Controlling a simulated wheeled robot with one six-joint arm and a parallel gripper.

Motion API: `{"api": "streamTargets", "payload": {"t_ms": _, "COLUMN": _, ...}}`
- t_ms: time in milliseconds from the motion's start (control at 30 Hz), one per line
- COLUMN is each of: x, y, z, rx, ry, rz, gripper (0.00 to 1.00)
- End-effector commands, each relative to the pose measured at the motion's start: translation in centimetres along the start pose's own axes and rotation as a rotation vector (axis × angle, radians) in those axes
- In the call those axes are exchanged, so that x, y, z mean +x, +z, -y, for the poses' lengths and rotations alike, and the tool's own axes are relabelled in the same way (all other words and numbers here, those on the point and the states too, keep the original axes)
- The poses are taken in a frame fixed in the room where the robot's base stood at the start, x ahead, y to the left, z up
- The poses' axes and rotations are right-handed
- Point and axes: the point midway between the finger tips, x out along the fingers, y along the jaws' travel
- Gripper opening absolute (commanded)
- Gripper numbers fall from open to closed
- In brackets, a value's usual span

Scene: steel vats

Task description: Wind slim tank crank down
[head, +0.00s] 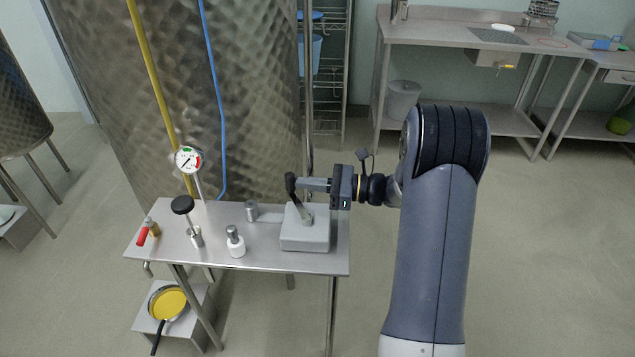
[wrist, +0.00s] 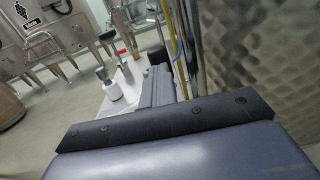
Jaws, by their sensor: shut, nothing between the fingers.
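A grey box with a crank (head: 308,217) stands at the right end of the small steel table (head: 265,257). The crank's arm rises from the box, and a dark knob (head: 291,182) shows at its upper left. My gripper (head: 303,185) reaches in from the right at the height of the knob, above the box. Its fingers are shut with nothing between them; whether they touch the knob cannot be told. In the wrist view my own gripper body covers the bottom of the picture and hides the fingertips and the crank.
On the table stand a dial gauge (head: 188,160), a black-topped plunger (head: 183,205), a white bottle (head: 236,243), a metal cylinder (head: 251,211) and a red-handled valve (head: 146,232). A large steel vat (head: 235,100) rises behind, beside upright poles. Floor at the right is clear.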

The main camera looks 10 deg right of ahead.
Motion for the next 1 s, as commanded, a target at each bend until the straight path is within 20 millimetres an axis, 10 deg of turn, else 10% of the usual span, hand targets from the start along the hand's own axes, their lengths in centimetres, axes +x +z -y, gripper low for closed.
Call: {"api": "streamTargets", "payload": {"t_ms": 1000, "x": 4.6, "y": 0.2, "z": -1.8, "rx": -0.006, "ry": -0.013, "rz": 0.000, "gripper": 0.00}}
